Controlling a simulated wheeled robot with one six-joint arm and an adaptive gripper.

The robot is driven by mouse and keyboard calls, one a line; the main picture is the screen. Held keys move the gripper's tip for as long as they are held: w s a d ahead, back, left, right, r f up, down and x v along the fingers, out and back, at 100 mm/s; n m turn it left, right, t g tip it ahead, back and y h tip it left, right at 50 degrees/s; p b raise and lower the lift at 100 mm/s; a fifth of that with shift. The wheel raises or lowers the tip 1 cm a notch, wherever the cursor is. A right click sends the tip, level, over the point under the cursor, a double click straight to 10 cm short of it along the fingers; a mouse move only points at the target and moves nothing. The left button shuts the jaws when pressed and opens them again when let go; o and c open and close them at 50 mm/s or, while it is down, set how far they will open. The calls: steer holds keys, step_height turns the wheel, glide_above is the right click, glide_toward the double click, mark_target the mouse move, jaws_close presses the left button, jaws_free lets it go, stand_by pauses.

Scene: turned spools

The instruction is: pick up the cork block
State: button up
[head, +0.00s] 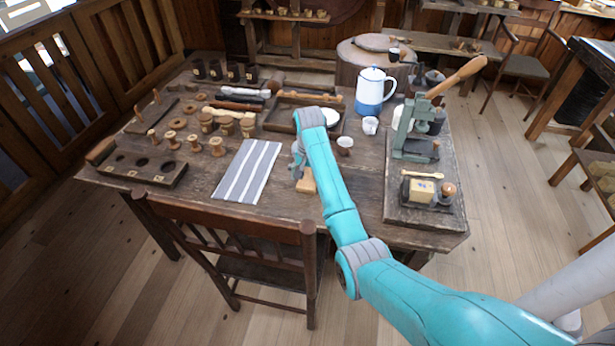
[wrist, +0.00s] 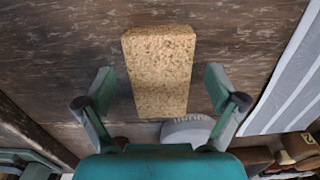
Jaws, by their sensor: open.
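The cork block (wrist: 160,70) is a tan, speckled oblong that lies on the dark wooden table in the wrist view. My gripper (wrist: 160,85) is open, with one finger on each side of the block's lower part and a gap on both sides. Nothing is held. In the head view the block (head: 306,183) is partly hidden by my arm, near the front edge of the table. My gripper (head: 297,172) is just at its left there, and its fingertips are hard to make out.
A striped cloth (head: 247,171) lies left of the block. A chair (head: 235,245) stands at the front edge. Bare table lies right of the block.

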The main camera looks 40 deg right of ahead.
steer(key=shift+f, duration=0.45)
steer(key=c, duration=1.2)
